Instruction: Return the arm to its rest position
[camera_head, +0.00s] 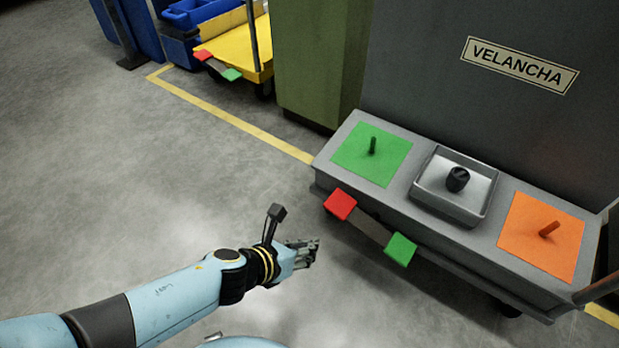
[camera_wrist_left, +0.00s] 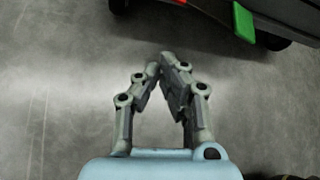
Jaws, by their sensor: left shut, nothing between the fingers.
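My left arm comes in from the left in the head view, and its gripper (camera_head: 312,248) hangs over the bare floor, short of the grey cart (camera_head: 400,205). In the left wrist view the fingertips (camera_wrist_left: 163,68) of the left gripper meet, with nothing between them. The gripper touches nothing. My right gripper does not show in either view.
The cart's top bears a green panel (camera_head: 362,166) with a peg, a grey tray (camera_head: 440,207) holding a black part (camera_head: 457,179), and an orange panel (camera_head: 520,250) with a peg. A red block (camera_head: 340,204) and a green block (camera_head: 400,250) stick out in front. Floor at left is clear.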

